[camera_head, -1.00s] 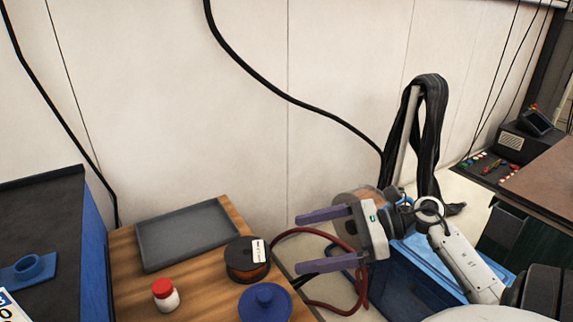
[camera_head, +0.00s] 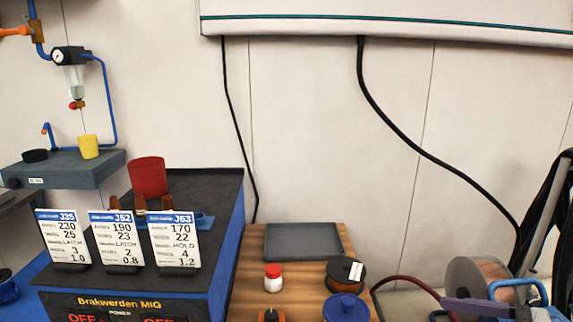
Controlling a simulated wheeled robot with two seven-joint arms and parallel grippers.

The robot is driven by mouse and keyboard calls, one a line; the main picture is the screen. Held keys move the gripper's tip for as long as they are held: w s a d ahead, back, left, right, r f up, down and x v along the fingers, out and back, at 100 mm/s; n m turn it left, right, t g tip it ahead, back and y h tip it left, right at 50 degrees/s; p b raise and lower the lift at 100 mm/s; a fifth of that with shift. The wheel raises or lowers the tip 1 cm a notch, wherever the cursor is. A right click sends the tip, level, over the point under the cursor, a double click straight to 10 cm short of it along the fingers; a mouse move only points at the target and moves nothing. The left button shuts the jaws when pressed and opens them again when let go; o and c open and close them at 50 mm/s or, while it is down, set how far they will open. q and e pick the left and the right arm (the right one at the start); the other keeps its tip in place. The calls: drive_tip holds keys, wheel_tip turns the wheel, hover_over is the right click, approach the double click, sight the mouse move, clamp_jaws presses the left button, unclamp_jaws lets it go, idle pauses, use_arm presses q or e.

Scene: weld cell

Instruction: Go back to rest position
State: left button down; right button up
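My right gripper (camera_head: 472,308) is at the bottom edge on the right. Only one purple finger shows, and the other is below the frame. It stood open a second ago, and nothing is seen held against the visible finger. It is to the right of the wooden bench top, in front of the copper-coloured wire spool (camera_head: 478,278). My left gripper is not in view.
On the wooden bench top (camera_head: 245,292) are a grey tray (camera_head: 303,241), a red-capped white jar (camera_head: 273,277), a dark spool (camera_head: 345,274) and a blue lidded item (camera_head: 345,308). Left stands the welder (camera_head: 222,240) with setting cards and a red cup (camera_head: 148,177).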

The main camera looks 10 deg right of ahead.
drive_tip(key=w+a+r+m+t+h, duration=0.1)
drive_tip(key=w+r+m+t+h, duration=0.3)
drive_tip(key=w+r+m+t, duration=0.6)
drive_tip(key=s+a+f+m+g+h, duration=0.1)
drive_tip(key=s+f+m+g+h, duration=0.4)
drive_tip(key=f+m, duration=0.7)
drive_tip(key=s+a+f+m+g+h, duration=0.2)
drive_tip(key=s+f+m+g+h, duration=0.5)
drive_tip(key=m, duration=1)
drive_tip(key=s+a+f+m+g+y, duration=0.3)
drive_tip(key=s+a+f+g+y, duration=0.4)
drive_tip(key=s+a, duration=0.5)
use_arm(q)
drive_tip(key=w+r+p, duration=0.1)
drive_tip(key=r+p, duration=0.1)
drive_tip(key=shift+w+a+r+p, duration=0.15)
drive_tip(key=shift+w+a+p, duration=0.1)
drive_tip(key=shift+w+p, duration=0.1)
use_arm(e)
drive_tip(key=w+a+f+t+y, duration=0.1)
drive_tip(key=w+a+f+t, duration=0.4)
drive_tip(key=a+f+t, duration=0.1)
wheel_tip(320, 180, down, 2)
drive_tip(key=shift+a+f+y, duration=0.25)
drive_tip(key=shift+a+y, duration=0.05)
drive_tip(key=shift+a, duration=0.35)
